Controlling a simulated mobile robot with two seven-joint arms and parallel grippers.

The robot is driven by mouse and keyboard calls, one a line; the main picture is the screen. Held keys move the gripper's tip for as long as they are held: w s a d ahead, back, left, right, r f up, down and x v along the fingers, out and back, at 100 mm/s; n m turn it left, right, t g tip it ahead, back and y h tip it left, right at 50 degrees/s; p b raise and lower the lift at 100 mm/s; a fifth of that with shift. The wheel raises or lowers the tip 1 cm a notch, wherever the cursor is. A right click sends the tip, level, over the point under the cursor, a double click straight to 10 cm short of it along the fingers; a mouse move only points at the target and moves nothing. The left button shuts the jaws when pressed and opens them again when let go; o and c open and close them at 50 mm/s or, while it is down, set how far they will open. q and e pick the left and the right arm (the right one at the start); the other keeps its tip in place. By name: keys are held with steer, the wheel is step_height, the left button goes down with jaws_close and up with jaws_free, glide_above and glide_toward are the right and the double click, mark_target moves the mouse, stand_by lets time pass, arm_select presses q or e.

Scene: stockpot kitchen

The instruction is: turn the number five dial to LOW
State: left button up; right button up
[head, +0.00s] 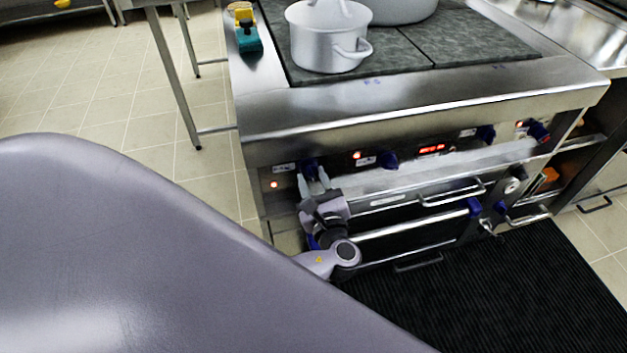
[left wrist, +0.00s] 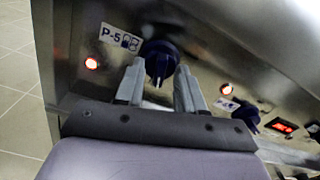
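The number five dial (left wrist: 160,58) is a dark blue knob beside the P-5 label (left wrist: 120,39) on the steel front panel. Its grip ridge runs roughly up and down in the left wrist view. In the head view the dial (head: 309,167) is at the left end of the panel. My left gripper (left wrist: 160,72) is open, with one grey finger on each side of the dial's lower part. I cannot tell whether either finger touches it. The left gripper (head: 314,176) also shows in the head view. No LOW mark is readable. My right gripper is not in view.
A lit red lamp (left wrist: 92,63) is left of the dial. Another blue dial (head: 389,160) and a red display (head: 432,149) are farther right. A pot (head: 322,42) stands on the cooktop. Oven handles (head: 452,194) stick out below the panel. A black mat (head: 500,290) covers the floor.

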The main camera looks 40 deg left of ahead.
arm_select(q)
steer(key=shift+c, duration=0.3)
jaws_close()
steer(key=shift+n, duration=0.4)
steer(key=shift+f+n+b, duration=0.15)
steer(key=shift+n+b, duration=0.45)
steer(key=shift+n, duration=0.4)
steer(key=n+b, duration=0.2)
steer(key=n, duration=0.1)
steer(key=shift+n, duration=0.3)
steer(key=n+b, duration=0.2)
steer(key=n, duration=0.1)
steer(key=shift+n, duration=0.7)
steer(key=shift+b, duration=0.3)
